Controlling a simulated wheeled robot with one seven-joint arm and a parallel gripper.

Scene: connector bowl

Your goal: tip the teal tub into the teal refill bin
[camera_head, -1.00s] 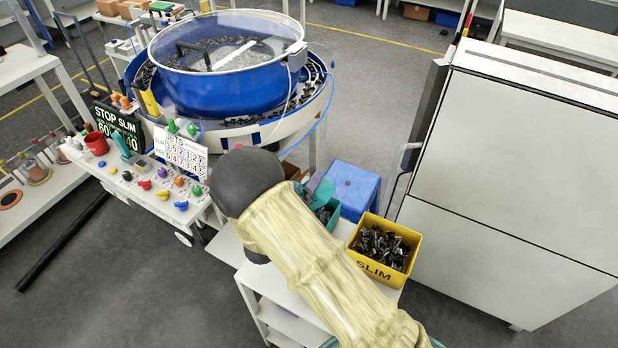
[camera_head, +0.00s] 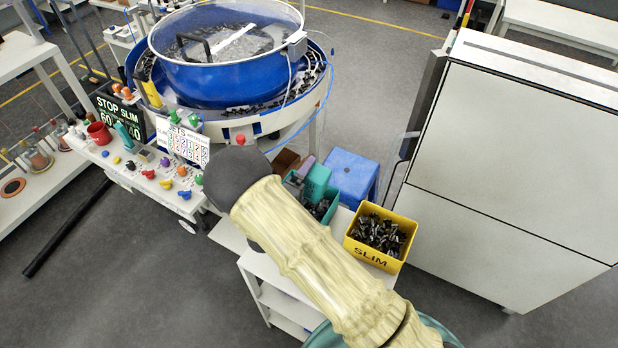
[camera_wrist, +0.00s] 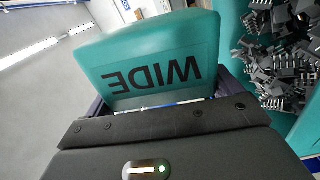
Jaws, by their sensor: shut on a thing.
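The teal tub (camera_wrist: 150,58) is in the middle of the wrist view, with the word WIDE upside down on the wall facing me. My gripper (camera_wrist: 165,97) is shut on it, one dark finger at each side. The tub's inside is hidden in the wrist view. The teal refill bin (camera_wrist: 232,30) is at the right of that view, with dark connectors lying in it. In the head view the tub (camera_head: 317,180) is just above and behind the bin (camera_head: 331,211), partly hidden by my arm. I cannot tell whether they touch.
A yellow SLIM bin (camera_head: 371,257) of dark connectors stands right of the teal bin on the white stand. A blue stool (camera_head: 352,172) is behind. The blue bowl feeder (camera_head: 225,75) and a bench with knobs are at left. A large white cabinet (camera_head: 520,150) is at right.

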